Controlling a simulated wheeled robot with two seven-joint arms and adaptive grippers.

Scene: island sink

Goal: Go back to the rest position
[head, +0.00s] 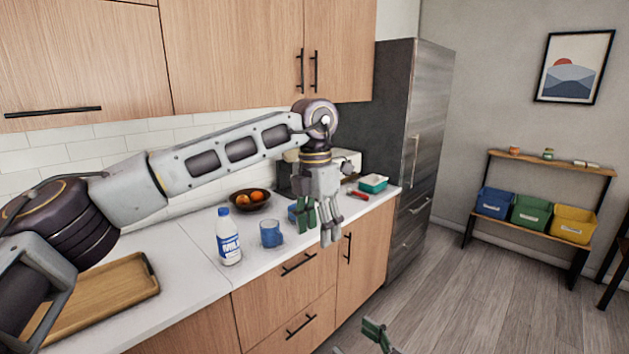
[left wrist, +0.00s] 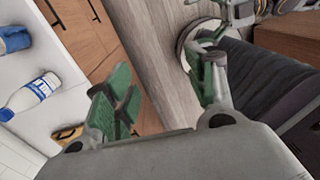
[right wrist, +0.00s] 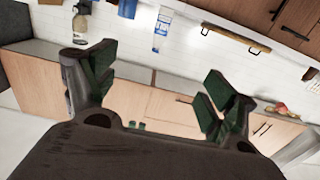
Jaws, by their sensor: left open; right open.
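My left gripper (head: 318,222) hangs from the outstretched left arm, fingers down, in front of the counter edge near the blue mug. It is open and empty; its green-padded fingers also show apart in the left wrist view (left wrist: 165,95). My right gripper shows only partly at the bottom of the head view (head: 377,338). In the right wrist view (right wrist: 158,85) its fingers are wide apart with nothing between them.
The white counter (head: 190,275) holds a milk bottle (head: 229,240), blue mug (head: 271,234), fruit bowl (head: 250,200), wooden tray (head: 105,293) and a teal-and-white container (head: 373,184). A fridge (head: 410,130) stands behind. The floor (head: 480,290) at right is clear before a shelf with bins (head: 530,213).

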